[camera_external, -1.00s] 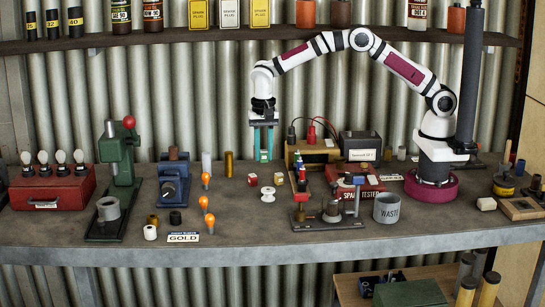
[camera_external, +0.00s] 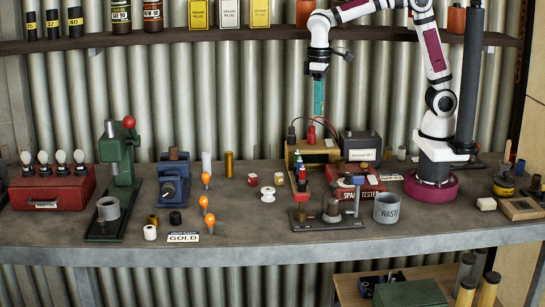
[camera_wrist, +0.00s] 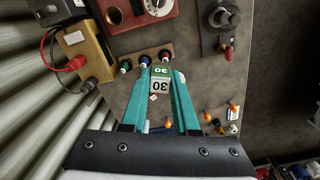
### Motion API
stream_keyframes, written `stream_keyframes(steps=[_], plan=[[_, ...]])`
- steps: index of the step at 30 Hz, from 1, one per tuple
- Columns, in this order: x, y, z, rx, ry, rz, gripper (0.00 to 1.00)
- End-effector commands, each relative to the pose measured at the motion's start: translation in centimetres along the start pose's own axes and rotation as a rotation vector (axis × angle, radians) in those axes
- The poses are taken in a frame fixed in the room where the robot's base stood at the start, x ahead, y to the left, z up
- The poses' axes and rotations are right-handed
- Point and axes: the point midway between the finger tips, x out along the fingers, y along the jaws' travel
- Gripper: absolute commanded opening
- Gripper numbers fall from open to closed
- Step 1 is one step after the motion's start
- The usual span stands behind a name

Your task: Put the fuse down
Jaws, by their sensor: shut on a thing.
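My gripper (camera_external: 318,112) is raised high above the back of the bench, over the wooden box with the red and black leads. In the wrist view its two teal fingers (camera_wrist: 161,70) are shut on a small green and white fuse (camera_wrist: 160,84) marked 30. The fuse sits between the fingertips, clear of the bench. In the external view it is too small to make out.
Below are the wooden box (camera_external: 313,156), a dark battery (camera_external: 360,150) and the red spark tester (camera_external: 367,187). Small blocks (camera_external: 253,179), a white spool (camera_external: 268,195) and orange bulbs (camera_external: 206,180) lie on the bench (camera_external: 260,230). A shelf (camera_external: 200,41) runs behind. The bench's front middle is clear.

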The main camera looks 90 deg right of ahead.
Motion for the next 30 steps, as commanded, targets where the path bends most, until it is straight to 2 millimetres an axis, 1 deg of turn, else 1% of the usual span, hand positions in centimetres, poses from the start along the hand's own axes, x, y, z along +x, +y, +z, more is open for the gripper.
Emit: stream_keyframes(steps=[5, 8, 14, 18, 21, 23, 24, 27, 30], plan=[[2.8, 1.6, -0.3, 0.204, -0.004, 0.004, 0.00], [4.7, 2.5, -0.6, 0.359, -0.006, 0.004, 0.00], [9.2, 4.8, -1.1, 0.744, -0.006, 0.001, 0.00], [12.2, 6.4, -1.0, 1.020, -0.007, -0.003, 0.00], [13.7, 7.2, -0.8, 1.163, -0.006, -0.007, 0.00], [14.7, 7.4, -0.8, 1.206, -0.007, -0.007, 0.00], [15.7, 7.4, -0.7, 1.221, -0.009, -0.006, 0.00], [18.3, 7.4, -0.7, 1.226, -0.009, -0.006, 0.00], [20.1, 7.4, -0.8, 1.225, -0.006, -0.008, 0.00]])
